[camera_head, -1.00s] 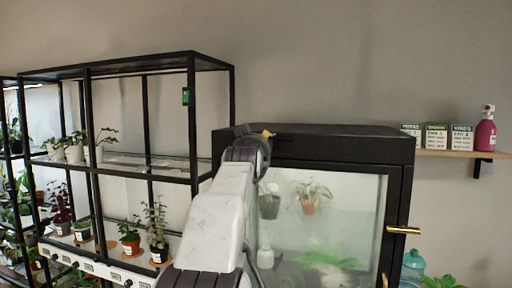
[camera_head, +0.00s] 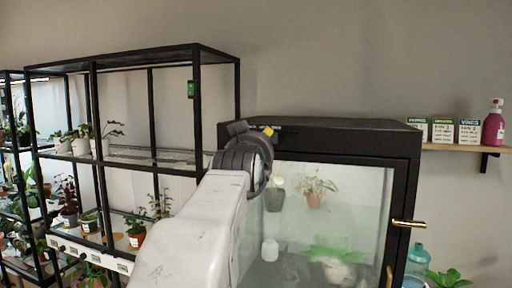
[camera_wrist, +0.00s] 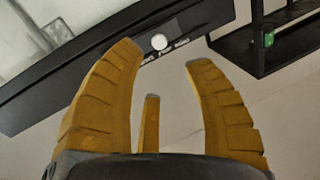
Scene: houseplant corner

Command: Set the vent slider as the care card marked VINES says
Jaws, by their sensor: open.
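The VINES care card (camera_head: 470,132) stands rightmost of three cards on the wall shelf in the head view; its lines below the title are too small to read. The vent slider's white round knob (camera_wrist: 159,41) sits in a dark slot on the black cabinet edge in the wrist view, beside small white labels too blurred to read surely. My gripper (camera_wrist: 165,55) is open and empty, its yellow fingers spread, with the knob showing just beyond and between the tips. In the head view only a yellow bit of my gripper (camera_head: 268,131) shows behind my arm, at the cabinet's top edge.
The black glass-fronted cabinet (camera_head: 350,136) holds plants and has brass handles. A black plant rack (camera_head: 150,52) stands left, close to my arm. The wall shelf (camera_head: 455,148) at right also carries a pink bottle (camera_head: 493,125). A teal jar (camera_head: 415,266) stands below it.

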